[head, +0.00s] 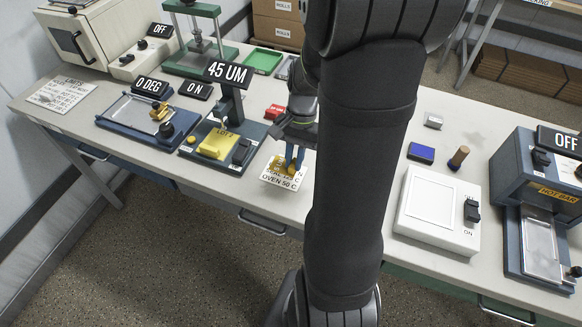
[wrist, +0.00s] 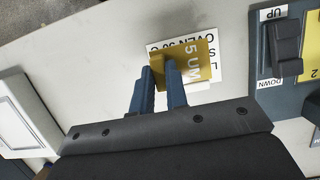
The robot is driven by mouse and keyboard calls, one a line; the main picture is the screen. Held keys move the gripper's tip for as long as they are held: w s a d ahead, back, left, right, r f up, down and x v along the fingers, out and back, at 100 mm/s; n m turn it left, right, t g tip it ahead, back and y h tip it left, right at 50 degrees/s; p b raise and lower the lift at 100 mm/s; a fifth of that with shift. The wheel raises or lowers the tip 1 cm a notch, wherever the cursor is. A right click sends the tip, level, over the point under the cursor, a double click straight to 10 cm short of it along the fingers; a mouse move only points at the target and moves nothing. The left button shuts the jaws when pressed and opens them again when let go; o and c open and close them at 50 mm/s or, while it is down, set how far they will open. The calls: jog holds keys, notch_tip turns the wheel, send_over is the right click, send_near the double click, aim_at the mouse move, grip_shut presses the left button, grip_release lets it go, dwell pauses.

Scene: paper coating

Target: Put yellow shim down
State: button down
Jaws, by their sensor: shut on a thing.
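The yellow shim (wrist: 200,66) is a small gold-yellow plate with white lettering ending in "5 UM". In the wrist view it sits at the tips of my gripper's blue fingers (wrist: 158,78), which are shut on it. In the head view the shim (head: 276,166) and my gripper (head: 292,160) are over a white card (head: 283,181) near the table's front edge. The shim covers part of the card's text; "OVEN 50 C" still shows. I cannot tell whether the shim touches the card or table.
Left of my gripper stands a gauge (head: 228,108) reading "45 UM", with a yellow "LOT 2" piece (head: 217,145) on its base. A small red object (head: 274,111) lies behind. A white plate device (head: 437,211) and a hot bar press (head: 540,175) stand at right.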

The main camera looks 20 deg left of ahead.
aim_at(291, 169)
jog(key=shift+a+f, duration=0.4)
jog(key=shift+f, duration=1.85)
jog(key=shift+f, duration=0.15)
jog(key=c, duration=1.4)
grip_release()
jog(key=shift+c, duration=0.2)
jog(key=v, duration=1.2)
